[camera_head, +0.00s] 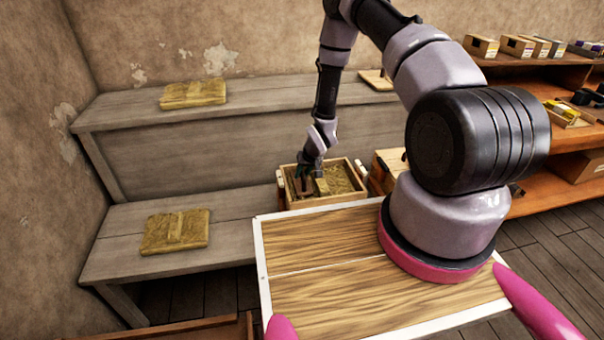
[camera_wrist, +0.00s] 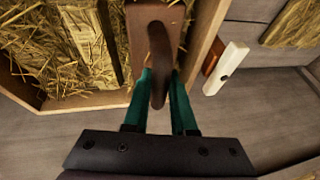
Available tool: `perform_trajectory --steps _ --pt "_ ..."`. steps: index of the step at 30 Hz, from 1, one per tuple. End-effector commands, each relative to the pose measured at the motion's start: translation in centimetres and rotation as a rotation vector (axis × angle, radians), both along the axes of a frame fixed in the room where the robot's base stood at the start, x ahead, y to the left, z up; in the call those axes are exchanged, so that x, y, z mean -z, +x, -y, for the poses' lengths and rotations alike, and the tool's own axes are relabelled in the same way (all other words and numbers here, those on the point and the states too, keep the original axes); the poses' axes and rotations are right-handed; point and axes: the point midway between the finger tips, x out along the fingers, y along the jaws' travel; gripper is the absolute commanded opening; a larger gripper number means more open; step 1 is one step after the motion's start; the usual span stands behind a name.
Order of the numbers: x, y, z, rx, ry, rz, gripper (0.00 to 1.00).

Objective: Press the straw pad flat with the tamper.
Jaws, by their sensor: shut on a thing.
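My gripper (camera_head: 304,173) is low over the left part of a wooden box (camera_head: 322,203) in the head view. In the wrist view its green fingers (camera_wrist: 160,92) are shut on the handle of a brown wooden tamper (camera_wrist: 157,28). The straw pad (camera_head: 343,180) lies inside the box, with loose straw showing in the wrist view (camera_wrist: 50,42). The tamper is over the box, near one wall. Its underside is hidden, so I cannot tell whether it touches the straw.
Straw pads lie on the upper (camera_head: 193,93) and lower left bench (camera_head: 175,231). A white lever-like handle (camera_wrist: 227,68) sticks out beside the box wall. My wooden deck is in front of the box. Shelves with small boxes (camera_head: 482,45) stand at right.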

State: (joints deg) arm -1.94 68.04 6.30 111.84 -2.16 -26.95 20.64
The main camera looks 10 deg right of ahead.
Motion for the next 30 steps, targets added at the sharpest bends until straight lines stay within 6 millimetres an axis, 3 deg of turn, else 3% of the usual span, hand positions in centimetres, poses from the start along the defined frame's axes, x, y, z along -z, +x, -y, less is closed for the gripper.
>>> perform_trajectory --steps 30 --pt "0.59 0.03 -0.01 0.0 0.0 0.001 0.0"
